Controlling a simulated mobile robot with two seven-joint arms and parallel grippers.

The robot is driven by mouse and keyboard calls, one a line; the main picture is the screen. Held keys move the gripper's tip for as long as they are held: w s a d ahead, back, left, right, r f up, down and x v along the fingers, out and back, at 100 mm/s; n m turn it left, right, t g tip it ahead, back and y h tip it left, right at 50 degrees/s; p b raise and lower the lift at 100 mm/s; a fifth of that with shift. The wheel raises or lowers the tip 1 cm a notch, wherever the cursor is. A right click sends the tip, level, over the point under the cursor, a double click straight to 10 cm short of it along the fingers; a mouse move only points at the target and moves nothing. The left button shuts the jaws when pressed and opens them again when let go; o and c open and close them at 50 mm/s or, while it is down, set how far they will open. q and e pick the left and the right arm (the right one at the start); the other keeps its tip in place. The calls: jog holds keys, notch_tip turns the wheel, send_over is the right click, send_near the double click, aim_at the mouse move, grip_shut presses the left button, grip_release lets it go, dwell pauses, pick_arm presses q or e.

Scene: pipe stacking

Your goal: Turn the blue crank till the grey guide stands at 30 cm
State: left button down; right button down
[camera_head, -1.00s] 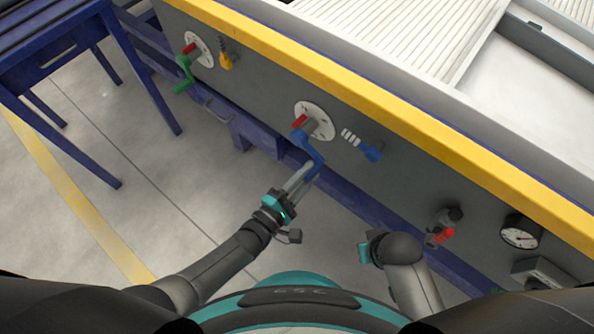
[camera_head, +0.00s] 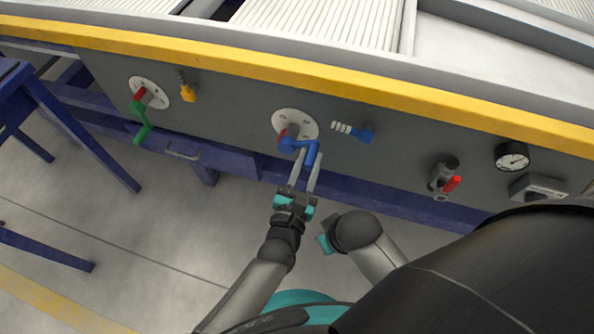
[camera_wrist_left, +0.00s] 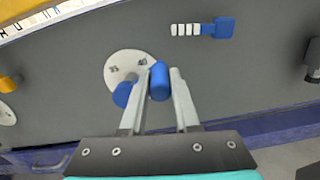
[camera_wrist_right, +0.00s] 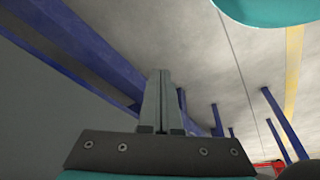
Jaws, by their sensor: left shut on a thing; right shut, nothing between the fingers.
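The blue crank (camera_head: 299,146) sits on a white round plate (camera_head: 294,122) on the grey panel, with a red part at its hub. My left gripper (camera_head: 307,170) is shut on the crank's handle; in the left wrist view the blue handle (camera_wrist_left: 160,82) shows between its two fingers. My right gripper (camera_wrist_right: 162,100) is shut and empty in the right wrist view, below the panel near a blue frame beam. In the head view its fingers are hidden behind my right wrist. I cannot make out the grey guide or a 30 cm mark.
A green crank (camera_head: 141,120) and a yellow knob (camera_head: 187,92) are on the panel's left. A blue slider-like part (camera_head: 362,135) is right of the blue crank. A red-handled valve (camera_head: 447,184) and a gauge (camera_head: 512,156) are farther right. A blue table (camera_head: 75,130) stands left.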

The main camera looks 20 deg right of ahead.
pick_arm(q)
jog(key=shift+w+a+r+n, duration=0.2)
jog(key=shift+r+n, duration=0.15)
jog(key=shift+n, duration=0.35)
jog(key=shift+w+a+r+n+b, duration=0.2)
jog(key=shift+r+n+b, duration=0.1)
jog(key=shift+n, duration=0.25)
jog(key=shift+w+a+r+n+b, duration=0.15)
jog(key=shift+r+n+b, duration=0.1)
jog(key=shift+n, duration=0.3)
pick_arm(e)
jog(key=shift+w+a+r, duration=0.2)
jog(key=shift+a+r, duration=0.05)
jog(key=shift+r, duration=0.4)
jog(key=shift+w+a+r, duration=0.15)
jog(key=shift+a+r, duration=0.1)
jog(key=shift+r, duration=0.5)
pick_arm(q)
jog(key=c, duration=0.6)
grip_release()
jog(key=shift+c, duration=0.2)
jog(key=p+v, duration=0.2)
jog(key=v, duration=1)
pick_arm(e)
jog(key=f, duration=0.1)
jog(key=s+f, duration=0.1)
jog(key=f, duration=0.2)
jog(key=shift+s+d+f, duration=0.1)
jog(key=shift+s+f, duration=0.2)
jog(key=shift+f, duration=0.05)
